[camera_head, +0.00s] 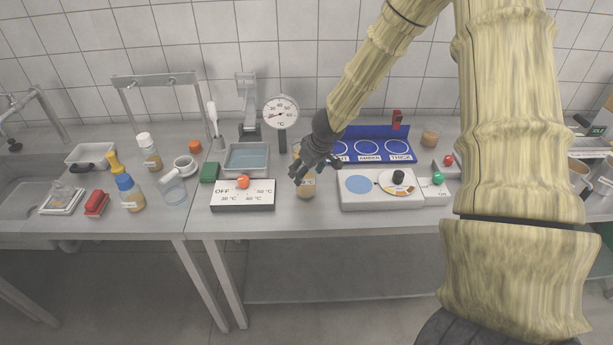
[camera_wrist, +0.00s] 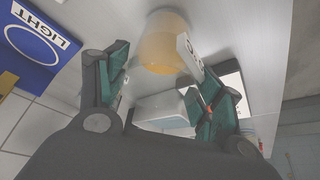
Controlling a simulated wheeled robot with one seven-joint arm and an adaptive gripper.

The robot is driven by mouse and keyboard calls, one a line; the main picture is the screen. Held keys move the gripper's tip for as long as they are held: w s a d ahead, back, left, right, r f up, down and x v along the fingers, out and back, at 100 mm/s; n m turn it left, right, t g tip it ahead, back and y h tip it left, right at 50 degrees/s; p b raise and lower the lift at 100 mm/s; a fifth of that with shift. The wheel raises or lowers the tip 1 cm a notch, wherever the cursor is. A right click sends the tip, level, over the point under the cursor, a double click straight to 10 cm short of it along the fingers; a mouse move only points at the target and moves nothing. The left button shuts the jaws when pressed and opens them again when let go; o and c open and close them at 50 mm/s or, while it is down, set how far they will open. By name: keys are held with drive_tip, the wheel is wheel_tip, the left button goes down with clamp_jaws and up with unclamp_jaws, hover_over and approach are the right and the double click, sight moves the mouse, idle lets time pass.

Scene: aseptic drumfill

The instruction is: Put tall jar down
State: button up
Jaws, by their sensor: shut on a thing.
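The tall jar (camera_head: 306,190), with amber contents and a pale label, is at the front middle of the bench in the head view. My gripper (camera_head: 312,169) is shut on it and hides part of it. In the wrist view the jar (camera_wrist: 163,45) shows beyond and between my fingertips (camera_wrist: 158,78), with its label near one finger. The jar looks about upright. I cannot tell whether its base touches the bench.
A blue rack (camera_head: 370,150) with ring marks and labels stands behind right. A white dial panel (camera_head: 356,202) is to the right, and an OFF/temperature panel (camera_head: 228,202) to the left. A grey bath (camera_head: 246,172) and round thermometer (camera_head: 281,112) stand behind left.

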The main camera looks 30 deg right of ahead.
drive_tip(key=shift+f, duration=0.2)
drive_tip(key=o, duration=1.8)
drive_tip(key=shift+f, duration=0.1)
